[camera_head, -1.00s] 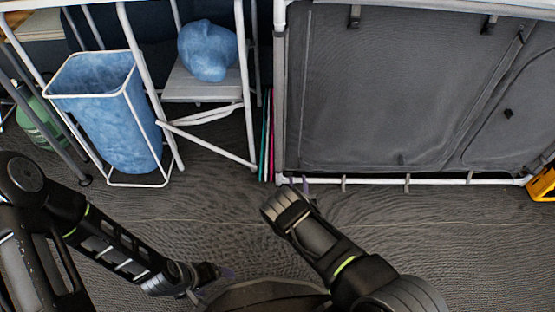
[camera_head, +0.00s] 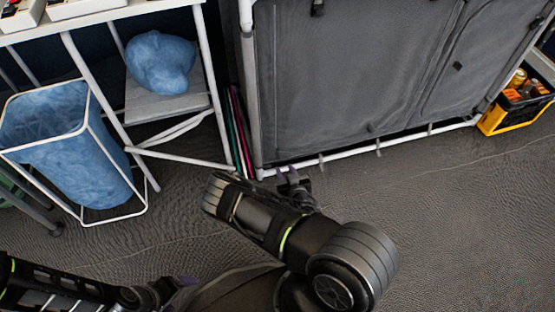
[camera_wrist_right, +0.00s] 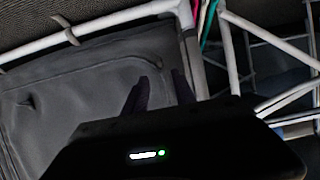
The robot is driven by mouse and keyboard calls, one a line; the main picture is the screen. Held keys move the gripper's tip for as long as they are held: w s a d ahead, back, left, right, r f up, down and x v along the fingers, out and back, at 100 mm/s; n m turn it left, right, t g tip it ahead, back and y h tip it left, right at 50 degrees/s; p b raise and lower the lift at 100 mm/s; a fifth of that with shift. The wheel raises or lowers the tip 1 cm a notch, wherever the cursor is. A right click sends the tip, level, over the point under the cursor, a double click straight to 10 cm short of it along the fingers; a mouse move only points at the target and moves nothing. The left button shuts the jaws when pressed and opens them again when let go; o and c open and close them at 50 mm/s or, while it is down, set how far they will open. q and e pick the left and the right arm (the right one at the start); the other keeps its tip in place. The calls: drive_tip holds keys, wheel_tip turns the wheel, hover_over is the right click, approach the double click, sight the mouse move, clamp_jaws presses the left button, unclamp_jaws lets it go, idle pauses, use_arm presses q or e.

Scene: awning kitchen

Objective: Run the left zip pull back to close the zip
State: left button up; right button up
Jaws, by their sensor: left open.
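The grey fabric cupboard front (camera_head: 340,80) has curved zip seams along its panels. A small dark tab (camera_head: 370,127) sits low on the left panel; I cannot tell surely whether it is the left zip pull. A similar tab (camera_wrist_right: 27,102) shows in the right wrist view. My right gripper (camera_head: 285,174) is low at the cupboard's bottom left corner. In the right wrist view its two fingers (camera_wrist_right: 161,90) are apart, with nothing seen between them. My left gripper (camera_head: 186,282) is open, low over the floor at the bottom of the head view, away from the cupboard.
A white tube frame (camera_head: 250,100) edges the cupboard. Left of it stand a blue bin (camera_head: 65,140) in a wire stand and a shelf with a blue bundle (camera_head: 160,62). A yellow-black crate (camera_head: 515,105) is at the right. The floor (camera_head: 430,220) in front is clear.

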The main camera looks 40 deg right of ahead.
sight(278, 157)
drive_tip(key=b+x, duration=0.3)
drive_tip(key=x, duration=0.4)
drive_tip(key=shift+w+f, duration=0.1)
drive_tip(key=shift+w+d+b, duration=0.1)
drive_tip(key=shift+w+b, duration=0.15)
drive_tip(key=shift+b, duration=0.05)
drive_tip(key=shift+c, duration=0.4)
clamp_jaws()
idle(0.9)
